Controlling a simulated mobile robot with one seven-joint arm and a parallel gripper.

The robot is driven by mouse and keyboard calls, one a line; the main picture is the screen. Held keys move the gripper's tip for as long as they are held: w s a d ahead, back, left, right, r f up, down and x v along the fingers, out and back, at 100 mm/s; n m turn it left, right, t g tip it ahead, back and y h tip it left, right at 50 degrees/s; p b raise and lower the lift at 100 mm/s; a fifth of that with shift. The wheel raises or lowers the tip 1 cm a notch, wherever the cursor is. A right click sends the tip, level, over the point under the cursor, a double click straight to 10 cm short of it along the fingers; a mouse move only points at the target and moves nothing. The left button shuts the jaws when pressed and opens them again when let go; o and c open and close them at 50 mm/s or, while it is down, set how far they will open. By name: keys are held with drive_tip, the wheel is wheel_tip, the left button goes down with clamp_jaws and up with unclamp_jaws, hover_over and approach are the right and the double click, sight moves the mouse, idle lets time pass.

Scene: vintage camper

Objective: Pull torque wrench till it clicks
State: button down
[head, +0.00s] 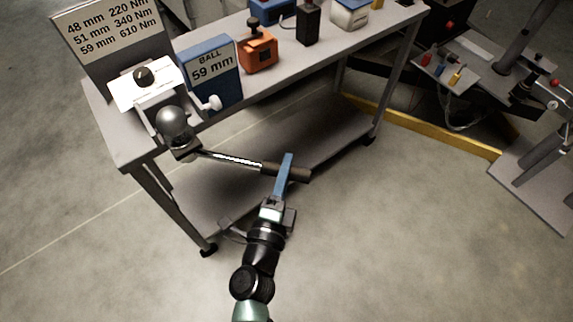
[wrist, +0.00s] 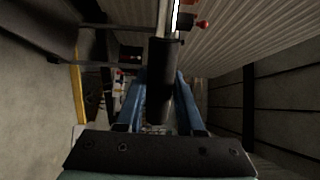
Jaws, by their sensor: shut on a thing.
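The torque wrench (head: 233,160) has a bright metal shaft and a dark grip. It runs from the tow ball assembly (head: 174,127) at the left end of the cart out to the right, past the cart's front edge. My gripper (head: 285,172) is shut on the wrench's dark grip near its free end. In the wrist view, the dark grip (wrist: 160,80) lies between the two blue fingers of my gripper (wrist: 162,105). The wrench's head is at the ball assembly; its exact seating cannot be made out.
A grey sign (head: 108,32) lists ball sizes with torques: 48 mm 220 Nm, 51 mm 340 Nm, 59 mm 610 Nm. A blue box (head: 212,88) reads "BALL 59 mm". An orange device (head: 257,52) stands on the cart (head: 290,75). The floor in front is clear.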

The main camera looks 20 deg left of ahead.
drive_tip(key=shift+d, duration=0.1)
drive_tip(key=c, duration=0.5)
unclamp_jaws()
drive_tip(key=shift+c, duration=0.2)
drive_tip(key=s+b, duration=0.1)
drive_tip(key=s, duration=1.2)
drive_tip(key=shift+d, duration=0.3)
